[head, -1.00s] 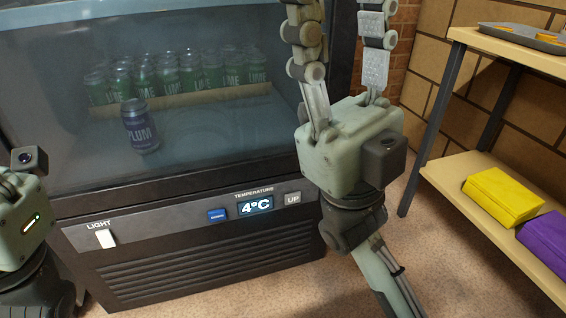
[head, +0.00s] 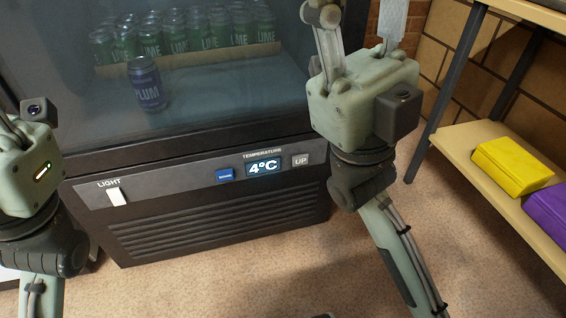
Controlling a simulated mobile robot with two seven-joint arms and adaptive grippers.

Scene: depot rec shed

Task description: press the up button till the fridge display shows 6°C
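The fridge (head: 190,110) stands ahead with its glass door shut. Its temperature display (head: 264,168) reads 4°C. The grey UP button (head: 301,160) is just right of the display, and a blue button (head: 225,176) is just left of it. My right gripper (head: 358,25) is up at the right, its fingers pointing up and wide apart, with nothing between them; the fingertips are cut off by the top edge. It is above and right of the UP button. My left gripper (head: 8,125) is at the left edge, mostly out of frame, so its fingers cannot be judged.
A white LIGHT switch (head: 116,197) sits on the panel's left. Green LIME cans (head: 180,40) and a PLUM can (head: 147,84) are behind the glass. A shelf rack (head: 470,165) with yellow and purple bundles stands at right.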

